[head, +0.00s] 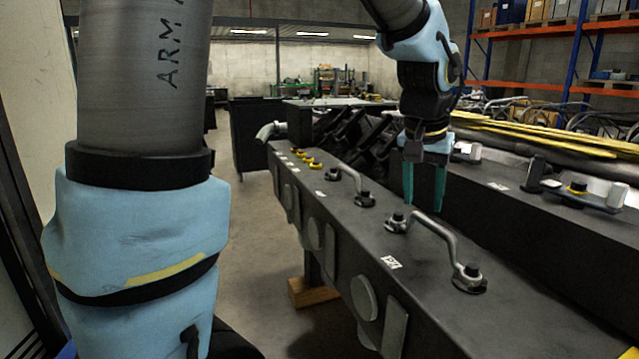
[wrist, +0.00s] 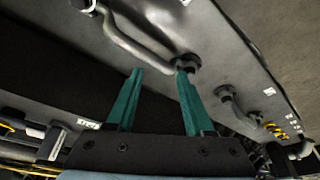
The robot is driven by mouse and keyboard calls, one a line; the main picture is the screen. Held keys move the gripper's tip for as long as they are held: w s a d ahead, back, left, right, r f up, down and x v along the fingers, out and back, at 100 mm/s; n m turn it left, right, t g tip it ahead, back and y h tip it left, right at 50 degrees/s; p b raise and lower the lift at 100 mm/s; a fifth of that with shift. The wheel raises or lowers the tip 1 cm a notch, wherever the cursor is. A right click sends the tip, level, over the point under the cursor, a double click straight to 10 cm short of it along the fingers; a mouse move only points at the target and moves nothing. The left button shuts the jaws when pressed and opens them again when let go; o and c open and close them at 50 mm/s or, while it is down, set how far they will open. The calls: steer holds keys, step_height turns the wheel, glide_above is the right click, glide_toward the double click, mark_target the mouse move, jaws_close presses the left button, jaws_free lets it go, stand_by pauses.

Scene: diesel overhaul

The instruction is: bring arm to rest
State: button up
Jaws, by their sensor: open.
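My gripper (head: 424,184) has two green fingers pointing down over the dark engine block (head: 335,217) in the head view. The fingers stand apart with nothing between them, and they also show in the wrist view (wrist: 158,72). A grey bent pipe (head: 440,232) with a dark fitting at each end lies on the block just beside and below the fingertips. In the wrist view the pipe (wrist: 135,42) runs past the fingertips, and one fitting (wrist: 187,62) appears close to the right finger. I cannot tell whether a finger touches it.
A second bent pipe (head: 351,178) and several yellow parts (head: 308,160) sit farther along the block. To the right are yellow strips (head: 550,138) and another dark block (head: 530,215) with fittings. Racking (head: 575,60) stands behind. Open floor (head: 245,240) lies left of the block.

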steer(key=w+a+f+n+y, duration=0.1)
steer(key=w+a+f+n, duration=0.15)
steer(key=a, duration=0.65)
steer(key=w+a+f+n, duration=0.1)
steer(key=a+f, duration=0.3)
steer(key=a, duration=0.4)
steer(key=s+a+f+n, duration=0.1)
steer(key=s+a+f, duration=0.1)
steer(key=a, duration=0.3)
steer(key=s+a+f+n+g, duration=0.1)
steer(key=s+a+f+n, duration=0.1)
steer(key=a, duration=0.4)
steer(key=shift+s+a+f+y, duration=0.2)
steer(key=shift+s+f+y, duration=0.2)
steer(key=shift+s+f, duration=0.45)
steer(key=shift+w, duration=0.15)
